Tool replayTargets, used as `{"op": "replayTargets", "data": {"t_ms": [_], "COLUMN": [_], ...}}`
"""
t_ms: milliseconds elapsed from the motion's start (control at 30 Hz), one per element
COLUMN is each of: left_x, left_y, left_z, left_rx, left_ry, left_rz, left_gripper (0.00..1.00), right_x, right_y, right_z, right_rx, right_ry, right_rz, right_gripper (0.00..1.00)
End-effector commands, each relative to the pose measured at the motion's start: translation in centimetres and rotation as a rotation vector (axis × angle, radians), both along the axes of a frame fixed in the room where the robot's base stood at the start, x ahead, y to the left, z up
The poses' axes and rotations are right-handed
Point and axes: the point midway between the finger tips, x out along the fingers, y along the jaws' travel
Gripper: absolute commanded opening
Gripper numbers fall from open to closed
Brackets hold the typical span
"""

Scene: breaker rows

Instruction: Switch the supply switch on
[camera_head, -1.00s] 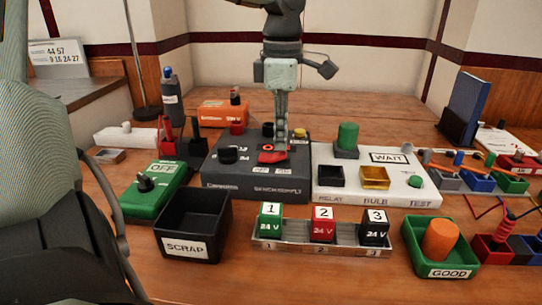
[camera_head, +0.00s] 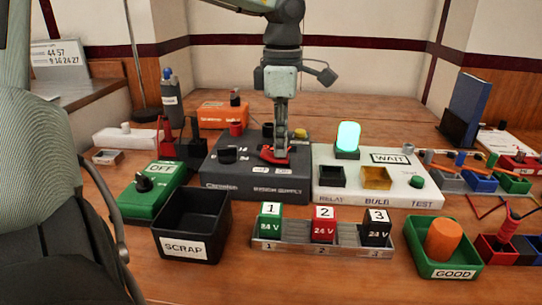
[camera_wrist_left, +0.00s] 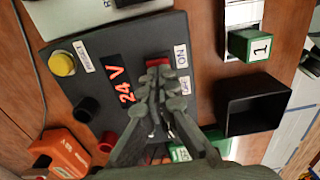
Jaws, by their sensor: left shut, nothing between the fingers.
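The dark grey bench supply box (camera_head: 225,181) stands mid-table. Its red supply switch (camera_head: 271,156) is partly hidden by my left gripper (camera_head: 281,153). In the left wrist view the red switch (camera_wrist_left: 157,62) lies between the fingertips and the top edge of the box, beside the ON label (camera_wrist_left: 181,56); the OFF label (camera_wrist_left: 186,86) is nearer the wrist. My left gripper (camera_wrist_left: 160,74) is shut and empty, its tips at the switch; contact is unclear. The red display (camera_wrist_left: 118,86) reads 24 V. My right gripper is not in view.
A lamp (camera_head: 347,136) glows cyan on the white test box (camera_head: 325,197), whose sign reads WAIT. A black SCRAP bin (camera_head: 190,245), a rail (camera_head: 262,243) with three numbered modules, and a green GOOD tray (camera_head: 415,255) stand in front. A green OFF box (camera_head: 135,208) stands left.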

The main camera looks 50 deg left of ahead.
Motion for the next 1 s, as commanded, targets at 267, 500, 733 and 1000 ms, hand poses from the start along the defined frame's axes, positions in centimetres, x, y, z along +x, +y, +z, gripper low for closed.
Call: {"op": "replayTargets", "data": {"t_ms": [267, 500, 733, 1000], "left_x": [0.0, 0.0, 0.0, 0.0], "left_y": [0.0, 0.0, 0.0, 0.0], "left_z": [1.2, 3.2, 5.0, 7.0], "left_rx": [0.000, 0.000, 0.000, 0.000], "left_ry": [-0.001, -0.001, -0.001, -0.001], "left_rz": [0.000, 0.000, -0.001, 0.000], "left_gripper": [0.00, 0.00, 0.00, 0.00], "right_x": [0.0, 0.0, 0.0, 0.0], "right_y": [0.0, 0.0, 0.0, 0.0], "right_z": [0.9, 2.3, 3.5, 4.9], "right_rx": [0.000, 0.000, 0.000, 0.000], "right_ry": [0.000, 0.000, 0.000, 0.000], "right_rz": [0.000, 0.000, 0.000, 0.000], "right_gripper": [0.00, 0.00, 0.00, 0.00]}}
